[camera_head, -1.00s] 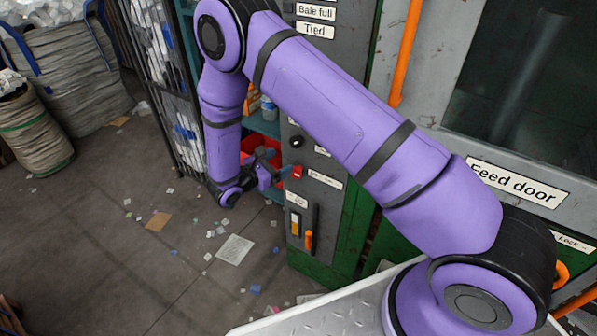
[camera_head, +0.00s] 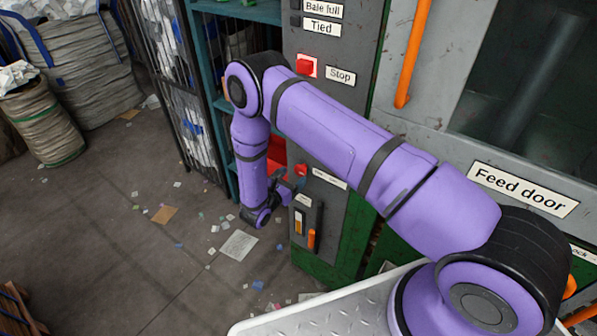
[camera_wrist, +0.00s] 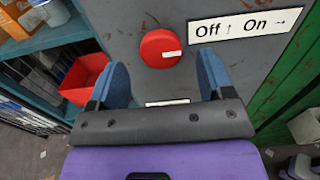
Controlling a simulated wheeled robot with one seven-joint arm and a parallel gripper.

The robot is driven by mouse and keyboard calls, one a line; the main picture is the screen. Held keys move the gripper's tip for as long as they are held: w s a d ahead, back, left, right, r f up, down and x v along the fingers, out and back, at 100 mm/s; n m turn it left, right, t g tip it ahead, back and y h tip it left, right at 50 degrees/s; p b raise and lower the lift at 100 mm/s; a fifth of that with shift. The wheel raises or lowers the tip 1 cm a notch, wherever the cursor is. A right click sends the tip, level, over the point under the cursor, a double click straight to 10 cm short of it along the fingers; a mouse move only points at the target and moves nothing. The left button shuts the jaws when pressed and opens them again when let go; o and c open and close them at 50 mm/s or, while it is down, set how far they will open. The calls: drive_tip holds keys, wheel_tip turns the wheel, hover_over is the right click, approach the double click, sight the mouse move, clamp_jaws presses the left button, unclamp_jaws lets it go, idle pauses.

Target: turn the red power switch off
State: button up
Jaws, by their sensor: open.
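The red power switch (camera_wrist: 160,48) is a round knob on the grey panel, with a white mark on its right side. A label (camera_wrist: 245,25) beside it reads "Off ↑ On →", so the mark faces roughly the On side. In the head view the switch (camera_head: 300,170) shows just right of my arm's end. My gripper (camera_wrist: 162,68) is open, with one blue finger to each side of the knob in the picture and nothing held. In the head view my gripper (camera_head: 286,187) is close in front of the panel, slightly below the switch. I cannot tell whether the fingers touch the knob.
A red Stop button (camera_head: 306,66) sits higher on the panel. An orange-handled lever (camera_head: 311,239) is below the switch. A red bin (camera_wrist: 87,78) stands on a teal shelf to the left. Scraps litter the open floor.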

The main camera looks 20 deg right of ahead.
sight(299, 171)
drive_tip(key=shift+x, duration=1.95)
drive_tip(key=c, duration=0.9)
